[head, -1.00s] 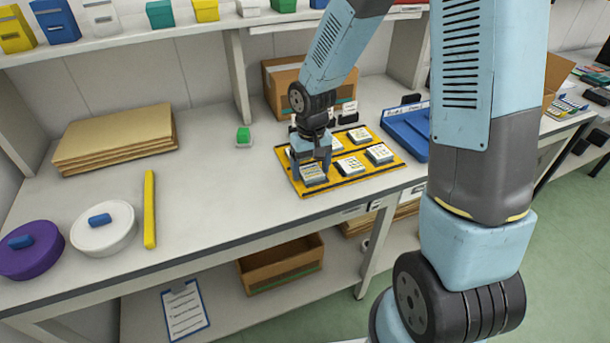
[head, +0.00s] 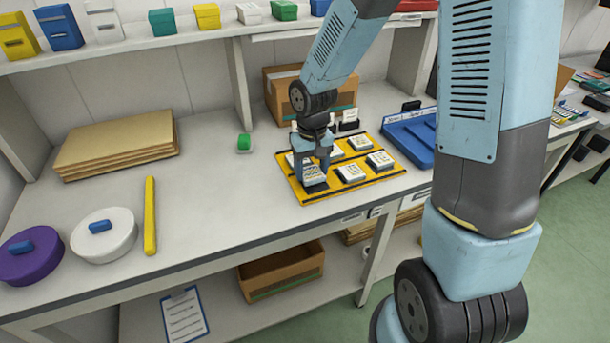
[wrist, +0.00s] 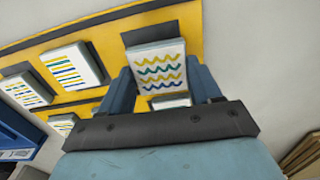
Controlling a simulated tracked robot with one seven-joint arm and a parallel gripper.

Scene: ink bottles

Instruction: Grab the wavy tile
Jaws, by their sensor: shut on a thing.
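The wavy tile (wrist: 157,70) is a pale square tile with yellow, green and blue wavy lines. In the wrist view it sits between the two fingers of my gripper (wrist: 162,88), which is shut on it. In the head view the tile (head: 313,176) is at the front left corner of the yellow board (head: 368,178), under my gripper (head: 312,172). It appears close to the board; I cannot tell whether it is clear of its dark slot. Other tiles with straight stripes (wrist: 74,66) lie on the board beside it.
A blue tray (head: 424,150) stands right of the board and a cardboard box (head: 284,88) behind it.

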